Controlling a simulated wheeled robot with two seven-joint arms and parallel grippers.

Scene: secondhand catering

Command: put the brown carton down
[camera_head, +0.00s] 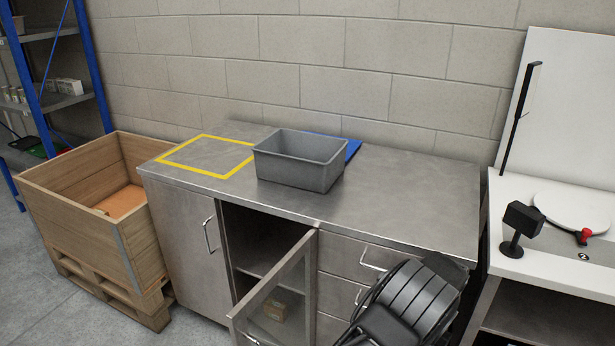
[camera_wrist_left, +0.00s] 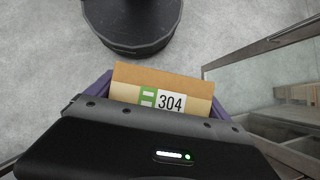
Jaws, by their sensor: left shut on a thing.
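The brown carton (camera_wrist_left: 140,78) with a green and white "304" label shows in the left wrist view, over grey floor. My left gripper (camera_wrist_left: 157,98) is shut on it; its purple fingers show at the carton's two sides. The carton's lower part is hidden behind the gripper body. Neither gripper shows in the head view. A small brown box (camera_head: 275,309) is seen there through the glass door; I cannot tell whether it is another carton.
The steel counter (camera_head: 410,200) bears a yellow-outlined square (camera_head: 181,171), empty inside, and a grey bin (camera_head: 300,160). The cabinet's glass door (camera_head: 262,296) stands open; its frame is near the carton. Black stacked seats (camera_head: 410,300) stand in front. A wooden crate (camera_head: 80,215) is at left.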

